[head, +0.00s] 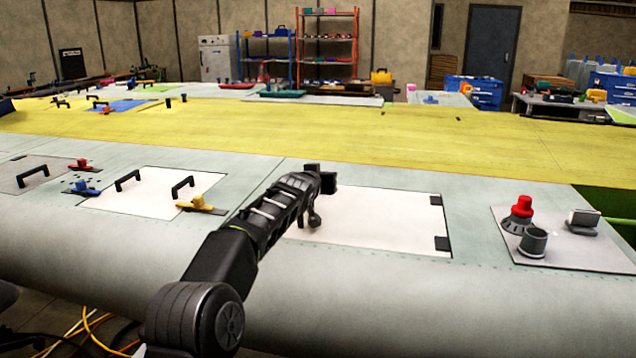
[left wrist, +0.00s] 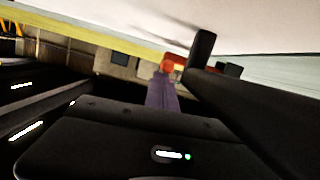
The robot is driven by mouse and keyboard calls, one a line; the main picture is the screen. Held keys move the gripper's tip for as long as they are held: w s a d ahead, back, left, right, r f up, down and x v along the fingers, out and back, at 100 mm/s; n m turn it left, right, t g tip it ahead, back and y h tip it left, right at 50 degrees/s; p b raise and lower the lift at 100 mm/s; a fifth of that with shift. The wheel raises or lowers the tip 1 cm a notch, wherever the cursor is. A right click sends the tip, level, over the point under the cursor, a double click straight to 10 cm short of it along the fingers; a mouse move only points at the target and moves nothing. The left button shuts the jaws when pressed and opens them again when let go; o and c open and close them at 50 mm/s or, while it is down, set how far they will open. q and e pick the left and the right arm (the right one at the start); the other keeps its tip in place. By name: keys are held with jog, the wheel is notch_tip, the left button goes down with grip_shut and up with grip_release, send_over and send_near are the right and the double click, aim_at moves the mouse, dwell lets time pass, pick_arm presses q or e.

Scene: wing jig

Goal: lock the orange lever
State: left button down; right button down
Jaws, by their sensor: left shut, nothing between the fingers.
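My right gripper is not in view.
Black handles (head: 128,180) stand on the panel beside the lever. A blue lever (head: 85,188) and a red lever (head: 82,165) are further left. The yellow wing surface behind is mostly clear.

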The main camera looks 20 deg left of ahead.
pick_arm(q)
jog(key=shift+f, duration=0.35)
jog(key=shift+s+b, duration=0.4)
jog(key=shift+b, duration=0.1)
jog(key=b+v, duration=0.1)
jog(key=v, duration=0.1)
jog(key=b+v, duration=0.1)
jog(key=v, duration=0.1)
jog(key=b+v, duration=0.1)
jog(key=v, duration=0.1)
jog(key=shift+s+r+b, duration=0.3)
jog(key=shift+r+b, duration=0.05)
jog(key=shift+r, duration=0.05)
jog(key=shift+s, duration=0.15)
jog(key=shift+r, duration=0.1)
jog(key=shift+r, duration=0.1)
